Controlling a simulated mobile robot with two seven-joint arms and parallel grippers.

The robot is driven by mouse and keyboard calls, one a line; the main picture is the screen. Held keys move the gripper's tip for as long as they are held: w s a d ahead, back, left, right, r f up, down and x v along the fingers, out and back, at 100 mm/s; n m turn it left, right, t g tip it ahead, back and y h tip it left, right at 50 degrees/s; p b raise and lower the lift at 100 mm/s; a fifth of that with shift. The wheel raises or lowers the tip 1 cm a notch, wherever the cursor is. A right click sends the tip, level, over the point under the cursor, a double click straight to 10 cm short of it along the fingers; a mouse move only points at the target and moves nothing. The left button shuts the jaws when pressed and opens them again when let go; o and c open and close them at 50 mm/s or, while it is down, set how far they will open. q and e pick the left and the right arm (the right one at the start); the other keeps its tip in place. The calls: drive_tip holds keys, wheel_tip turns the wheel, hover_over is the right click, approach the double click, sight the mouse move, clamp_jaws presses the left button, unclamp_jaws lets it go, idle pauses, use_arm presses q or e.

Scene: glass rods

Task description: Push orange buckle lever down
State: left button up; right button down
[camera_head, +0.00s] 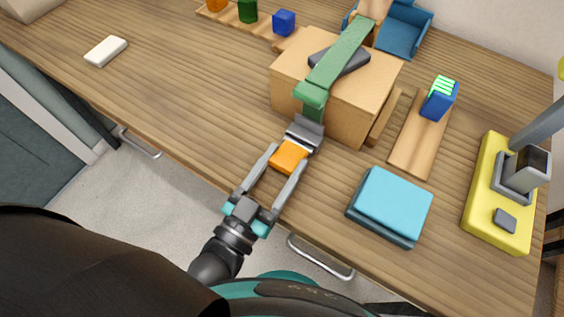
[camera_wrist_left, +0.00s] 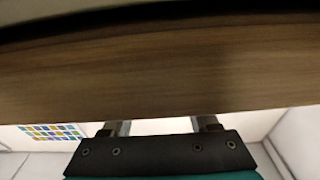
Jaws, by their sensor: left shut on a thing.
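The orange buckle lever (camera_head: 289,156) is at the front end of a grey metal buckle (camera_head: 304,133), in front of the wooden box. A green strap (camera_head: 340,60) runs over the top of the box to the buckle. My left gripper (camera_head: 293,148) reaches in from the front, with one finger on each side of the orange lever, shut on it. The lever's exact tilt is hard to tell. In the left wrist view the gripper's base and fingers (camera_wrist_left: 162,126) show at the bottom, and the lever is not visible. My right gripper is not in view.
The box (camera_head: 350,105) carries a dark pad under the strap. A blue stack (camera_head: 390,205) and a yellow base with a grey device (camera_head: 500,215) stand to the right. Wooden planks hold coloured blocks. The table's front edge lies below the gripper. The left tabletop is mostly clear.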

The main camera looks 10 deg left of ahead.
use_arm(q)
drive_tip(key=o, duration=1.1)
drive_tip(key=shift+o, duration=1.3)
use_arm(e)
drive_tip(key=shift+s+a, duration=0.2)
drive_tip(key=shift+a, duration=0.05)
use_arm(q)
drive_tip(key=shift+s, duration=0.1)
drive_tip(key=p+v, duration=0.1)
drive_tip(key=v, duration=1.4)
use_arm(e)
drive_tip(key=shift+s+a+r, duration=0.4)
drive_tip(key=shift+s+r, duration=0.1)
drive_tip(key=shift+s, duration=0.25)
